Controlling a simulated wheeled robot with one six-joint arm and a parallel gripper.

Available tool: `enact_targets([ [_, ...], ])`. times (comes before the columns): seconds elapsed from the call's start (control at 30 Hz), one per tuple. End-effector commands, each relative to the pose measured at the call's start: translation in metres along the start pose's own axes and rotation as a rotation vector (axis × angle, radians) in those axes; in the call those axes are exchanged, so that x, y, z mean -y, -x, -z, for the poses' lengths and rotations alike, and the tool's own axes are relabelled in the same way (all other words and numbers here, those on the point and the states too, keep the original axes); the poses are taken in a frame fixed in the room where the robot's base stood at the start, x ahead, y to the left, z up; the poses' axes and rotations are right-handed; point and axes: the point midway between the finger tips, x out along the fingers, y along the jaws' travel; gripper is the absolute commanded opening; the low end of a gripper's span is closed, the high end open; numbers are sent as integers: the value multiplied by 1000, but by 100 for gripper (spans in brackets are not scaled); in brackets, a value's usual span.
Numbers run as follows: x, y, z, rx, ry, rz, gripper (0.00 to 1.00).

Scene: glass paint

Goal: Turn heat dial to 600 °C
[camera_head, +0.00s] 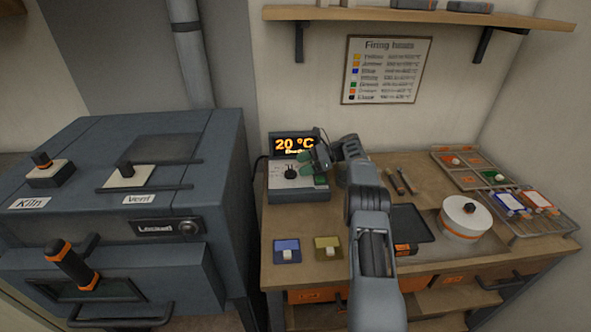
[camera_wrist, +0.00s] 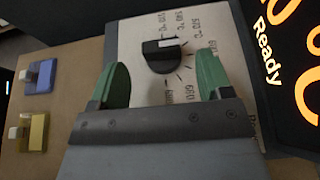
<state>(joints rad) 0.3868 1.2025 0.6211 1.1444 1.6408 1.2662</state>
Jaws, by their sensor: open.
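The heat dial (camera_wrist: 162,56) is a black knob on a pale panel marked with temperatures around it. In the head view the dial (camera_head: 291,172) sits on top of the grey control box (camera_head: 298,195), in front of a display (camera_head: 294,144) reading 20 °C. The wrist view shows part of that display (camera_wrist: 290,60) with the word Ready. My gripper (camera_wrist: 162,80) has green fingertips, spread apart and empty, one on each side of the dial's near edge. I cannot tell whether they touch it. In the head view my gripper (camera_head: 312,168) is just right of the dial.
The kiln (camera_head: 110,180) with a Locked panel stands at the left. Blue (camera_head: 287,250) and yellow (camera_head: 328,248) tiles lie on the bench before the box. A white round pot (camera_head: 465,217), a wire rack (camera_head: 552,222) and a divided tray (camera_head: 470,168) are at the right. A shelf (camera_head: 420,14) hangs above.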

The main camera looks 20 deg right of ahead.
Motion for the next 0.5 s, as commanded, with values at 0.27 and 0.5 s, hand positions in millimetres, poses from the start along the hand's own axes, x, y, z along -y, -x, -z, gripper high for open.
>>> enact_targets([
  [0.27,0,28,0,0,1,-2,72],
  [0.5,-1,32,0,-1,-1,-3,72],
])
